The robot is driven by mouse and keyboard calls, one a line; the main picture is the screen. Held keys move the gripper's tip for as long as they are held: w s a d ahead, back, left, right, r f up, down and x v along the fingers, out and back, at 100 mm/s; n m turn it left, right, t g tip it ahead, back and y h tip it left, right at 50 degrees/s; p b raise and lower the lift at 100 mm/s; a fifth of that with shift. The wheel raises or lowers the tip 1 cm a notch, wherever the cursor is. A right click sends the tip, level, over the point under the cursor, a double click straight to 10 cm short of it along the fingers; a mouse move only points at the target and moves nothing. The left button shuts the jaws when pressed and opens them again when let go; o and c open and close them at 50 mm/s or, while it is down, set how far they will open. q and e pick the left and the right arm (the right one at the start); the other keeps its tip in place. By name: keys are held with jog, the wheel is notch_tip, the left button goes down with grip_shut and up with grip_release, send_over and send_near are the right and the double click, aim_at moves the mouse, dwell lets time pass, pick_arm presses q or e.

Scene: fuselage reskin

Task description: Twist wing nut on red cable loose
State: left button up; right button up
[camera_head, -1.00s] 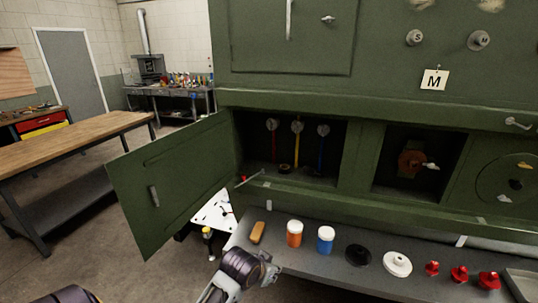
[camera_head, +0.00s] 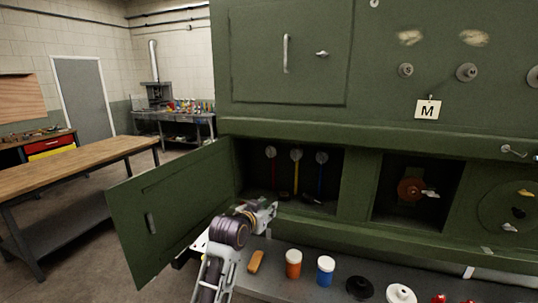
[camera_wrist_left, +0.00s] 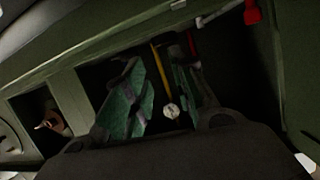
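The red cable (camera_head: 274,174) hangs at the left inside an open compartment, with a round metal wing-nut fitting (camera_head: 270,152) at its top. A yellow cable (camera_head: 295,175) and a blue cable (camera_head: 320,178) hang to its right, each with a similar fitting. My left gripper (camera_head: 270,212) is at the lower left of the compartment opening, below the red cable's fitting. In the left wrist view its two fingers (camera_wrist_left: 160,95) are spread with nothing held. The yellow cable (camera_wrist_left: 160,68) and a round fitting (camera_wrist_left: 171,111) show between them. The red cable (camera_wrist_left: 191,43) is partly behind one finger. My right gripper is out of view.
The open green door (camera_head: 172,200) stands left of the compartment, close to my left arm. Another opening with a reddish disc (camera_head: 411,190) is to the right.

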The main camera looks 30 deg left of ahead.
pick_arm(q)
jog(key=a+r+n+t+y, duration=0.1)
jog(key=a+r, duration=0.1)
jog(key=r, duration=0.4)
jog(key=w+a+r+n+t+y, duration=0.1)
jog(key=a+r+t, duration=0.1)
jog(key=r, duration=0.5)
jog(key=shift+w+a+r, duration=0.25)
jog(key=shift+a, duration=0.55)
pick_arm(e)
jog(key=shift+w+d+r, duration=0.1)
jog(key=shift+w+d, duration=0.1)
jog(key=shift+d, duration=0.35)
pick_arm(q)
jog(key=shift+w, duration=0.15)
jog(key=p, duration=0.2)
send_near(269, 152)
jog(key=shift+x, duration=0.8)
jog(key=shift+p+x, duration=0.9)
jog(key=shift+x, duration=2.7)
jog(key=shift+r, duration=0.1)
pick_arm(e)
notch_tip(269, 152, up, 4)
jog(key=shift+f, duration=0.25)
pick_arm(q)
grip_shut()
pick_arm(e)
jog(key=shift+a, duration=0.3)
